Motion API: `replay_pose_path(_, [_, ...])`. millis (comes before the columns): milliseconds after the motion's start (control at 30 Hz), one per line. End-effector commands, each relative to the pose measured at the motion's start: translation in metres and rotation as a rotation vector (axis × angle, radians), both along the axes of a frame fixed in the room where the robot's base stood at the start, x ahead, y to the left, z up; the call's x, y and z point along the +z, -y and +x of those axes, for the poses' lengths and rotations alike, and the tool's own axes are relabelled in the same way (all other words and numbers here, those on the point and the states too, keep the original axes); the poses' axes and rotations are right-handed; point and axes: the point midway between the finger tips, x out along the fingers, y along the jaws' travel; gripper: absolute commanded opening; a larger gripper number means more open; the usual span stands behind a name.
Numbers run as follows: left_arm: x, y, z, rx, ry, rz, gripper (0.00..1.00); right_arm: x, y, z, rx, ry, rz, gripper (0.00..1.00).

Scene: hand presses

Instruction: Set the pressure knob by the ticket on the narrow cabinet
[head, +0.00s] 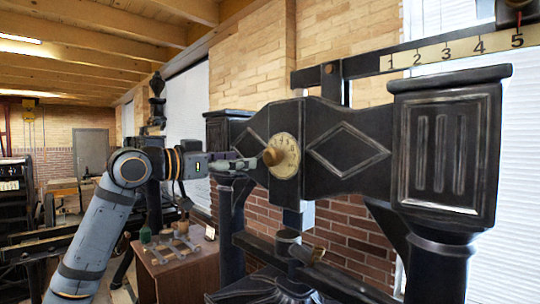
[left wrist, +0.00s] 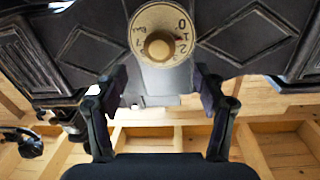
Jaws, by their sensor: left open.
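The pressure knob (head: 270,157) is a small brass knob in the middle of a round cream dial (head: 288,152) on the black press beam. In the left wrist view the knob (left wrist: 160,47) and dial (left wrist: 147,18) show near the top; the marks are turned and hard to read. My left gripper (head: 252,162) is open and empty, its fingers pointing at the knob. In the left wrist view its fingers (left wrist: 160,78) stand apart, below the knob on either side. A small pale ticket (head: 210,232) stands on the narrow brown cabinet (head: 178,278); its writing is too small to read.
The black press (head: 345,150) fills the right side, with a square post head (head: 447,150). A numbered scale (head: 460,48) runs above it. Brick wall (head: 345,238) lies behind.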

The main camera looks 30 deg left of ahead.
Motion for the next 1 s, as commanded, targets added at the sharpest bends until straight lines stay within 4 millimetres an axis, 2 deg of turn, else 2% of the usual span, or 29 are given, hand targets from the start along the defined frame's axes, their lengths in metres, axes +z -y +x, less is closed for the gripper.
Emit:
replay_pose_path(300, [0.009, 0.025, 0.055, -0.005, -0.003, -0.008, 0.71, 0.051, 0.000, 0.000, 0.000, 0.000, 0.000, 0.40])
replay_pose_path(500, [0.005, 0.037, 0.084, -0.002, -0.001, -0.007, 0.71, 0.068, 0.000, 0.000, 0.000, 0.000, 0.000, 0.40])
replay_pose_path(633, [0.002, 0.040, 0.092, 0.001, -0.001, -0.006, 0.71, 0.071, 0.000, 0.000, 0.000, 0.000, 0.000, 0.40])
replay_pose_path(867, [0.000, 0.041, 0.093, 0.001, -0.001, -0.004, 0.71, 0.070, 0.000, 0.000, 0.000, 0.000, 0.000, 0.40])
replay_pose_path(1000, [0.000, 0.041, 0.093, 0.001, -0.001, -0.004, 0.54, 0.070, 0.000, 0.000, 0.000, 0.000, 0.000, 0.40])
